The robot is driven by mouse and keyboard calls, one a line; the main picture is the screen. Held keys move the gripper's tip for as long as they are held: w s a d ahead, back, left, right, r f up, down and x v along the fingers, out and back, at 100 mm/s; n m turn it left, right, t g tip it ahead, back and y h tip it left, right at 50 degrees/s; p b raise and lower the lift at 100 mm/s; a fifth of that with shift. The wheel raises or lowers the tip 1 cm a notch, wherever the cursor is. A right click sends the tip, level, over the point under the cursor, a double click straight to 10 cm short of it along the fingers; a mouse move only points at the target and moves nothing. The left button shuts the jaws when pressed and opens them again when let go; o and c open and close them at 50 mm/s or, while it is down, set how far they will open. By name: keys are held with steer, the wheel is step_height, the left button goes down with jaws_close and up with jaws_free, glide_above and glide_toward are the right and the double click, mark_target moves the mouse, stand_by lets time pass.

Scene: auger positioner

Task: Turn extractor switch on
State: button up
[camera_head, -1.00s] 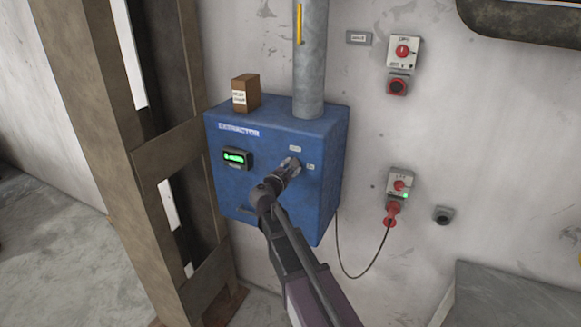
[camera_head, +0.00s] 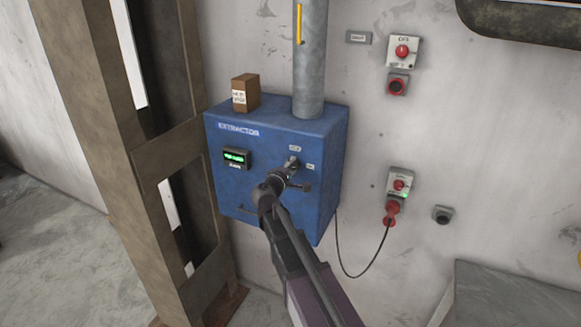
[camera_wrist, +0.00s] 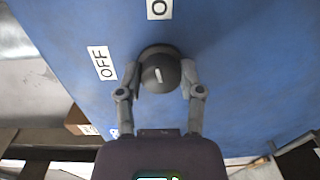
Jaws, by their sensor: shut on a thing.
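The extractor switch (camera_wrist: 160,72) is a dark round knob with a white pointer mark on the blue extractor box (camera_head: 230,185). In the wrist view my gripper (camera_wrist: 160,80) has one finger on each side of the knob and is shut on it. The pointer mark is close to upright in that view. An OFF label (camera_wrist: 101,63) is left of the knob, and a partly cut-off label starting with O (camera_wrist: 159,8) is above it. In the head view my gripper (camera_head: 295,175) is at the box front and mostly hides the knob.
A green-lit display (camera_head: 236,158) is on the box front. A brown block (camera_head: 245,92) and a grey pipe (camera_head: 310,60) are on top.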

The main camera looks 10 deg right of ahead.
steer(key=shift+w+r+m, duration=0.1)
steer(key=shift+w+m, duration=0.1)
steer(key=shift+m, duration=0.9)
steer(key=o, duration=1.1)
steer(key=shift+w, duration=0.1)
steer(key=shift+f, duration=0.2)
